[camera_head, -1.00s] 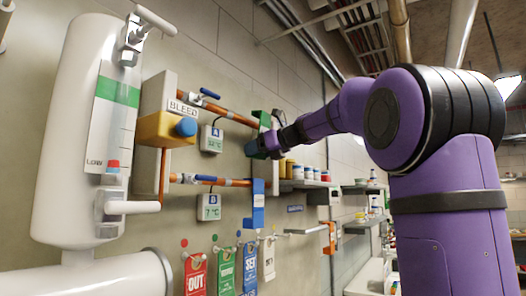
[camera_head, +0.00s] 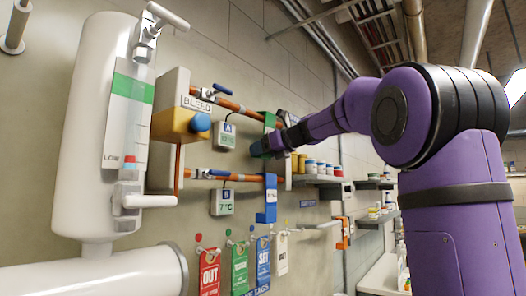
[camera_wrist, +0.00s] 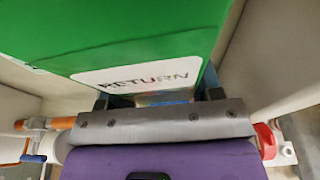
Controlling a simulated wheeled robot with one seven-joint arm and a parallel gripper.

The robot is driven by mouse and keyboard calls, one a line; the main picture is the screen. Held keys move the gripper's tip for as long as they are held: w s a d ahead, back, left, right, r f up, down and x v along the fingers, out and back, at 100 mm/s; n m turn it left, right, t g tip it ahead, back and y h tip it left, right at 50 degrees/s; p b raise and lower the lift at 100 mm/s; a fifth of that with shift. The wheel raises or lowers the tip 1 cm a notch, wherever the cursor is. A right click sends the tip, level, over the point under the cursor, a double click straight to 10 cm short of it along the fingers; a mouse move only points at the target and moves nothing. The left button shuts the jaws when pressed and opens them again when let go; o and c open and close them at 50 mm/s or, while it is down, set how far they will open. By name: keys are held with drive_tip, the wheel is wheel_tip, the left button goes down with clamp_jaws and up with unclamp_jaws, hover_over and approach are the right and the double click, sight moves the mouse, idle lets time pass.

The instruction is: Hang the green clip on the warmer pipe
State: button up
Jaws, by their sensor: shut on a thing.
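The green clip (camera_head: 269,121) is at the right end of the upper copper pipe (camera_head: 238,107) in the head view. I cannot tell whether it is hooked over that pipe or just in front of it. My gripper (camera_head: 266,146) is shut on its lower part. In the wrist view the green clip (camera_wrist: 150,35) fills the top, with a white RETURN label facing me, and my gripper (camera_wrist: 160,97) is below it. The lower copper pipe (camera_head: 235,178) has a blue clip (camera_head: 267,205) on it. Display A (camera_head: 226,135) and display B (camera_head: 222,202) hang by the pipes; A's number is unclear, B seems to read 7 °C.
A white tank (camera_head: 90,130) and a yellow box (camera_head: 175,126) with a blue knob are at the left. Several hanging tags, including a red one (camera_head: 210,270), are below the pipes. Shelves with jars (camera_head: 320,168) stand close behind my gripper on the right.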

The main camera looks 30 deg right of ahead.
drive_tip(key=o, duration=1)
drive_tip(key=shift+s, duration=0.1)
drive_tip(key=v, duration=1.1)
drive_tip(key=s+a+f+n+g+h, duration=0.1)
drive_tip(key=s+a+f+n+g, duration=0.1)
drive_tip(key=s+a+f+n, duration=0.4)
drive_tip(key=s+a+f+n+g, duration=0.2)
drive_tip(key=a+f+n, duration=0.25)
drive_tip(key=f, duration=0.35)
drive_tip(key=s+a+f+n+g+h, duration=0.1)
drive_tip(key=s+a+f+n+g, duration=0.1)
drive_tip(key=s+a+f+n, duration=0.35)
drive_tip(key=s+f+n+g+h, duration=0.1)
drive_tip(key=s+f+n, duration=0.3)
drive_tip(key=f+n, duration=0.1)
drive_tip(key=s+a+f+n+g+h, duration=0.1)
drive_tip(key=s+f+n, duration=0.3)
drive_tip(key=f, duration=0.3)
drive_tip(key=s+a+f+n+g+h, duration=0.1)
drive_tip(key=s+f+n, duration=0.3)
drive_tip(key=f+n, duration=0.2)
drive_tip(key=shift+s+a+f+n, duration=0.1)
drive_tip(key=shift+a+f+n, duration=0.15)
drive_tip(key=shift+n, duration=0.25)
